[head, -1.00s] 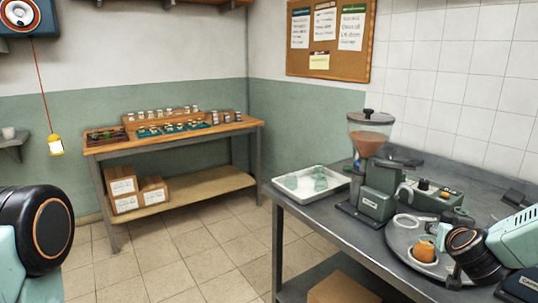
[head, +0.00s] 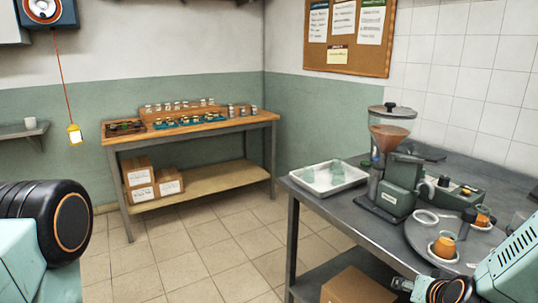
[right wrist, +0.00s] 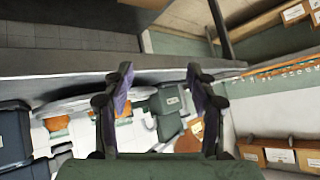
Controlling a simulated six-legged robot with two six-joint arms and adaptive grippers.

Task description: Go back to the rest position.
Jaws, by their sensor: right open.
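My right gripper (right wrist: 160,82) shows in the right wrist view with its two dark fingers apart and nothing between them. In the head view my right forearm (head: 508,262) comes in at the lower right, in front of the bench's near edge. Its fingers cannot be made out there. At the left edge my left arm (head: 45,225) shows as a black joint and pale green link. My left gripper is outside the picture.
On the grey metal bench (head: 340,212) stand a grinder (head: 395,180), a white tray (head: 312,182) with pale green items, and a round plate (head: 418,236) with orange cups (head: 444,246). A wooden-topped bench (head: 190,133) with jars stands at the back. The floor (head: 190,262) between is clear.

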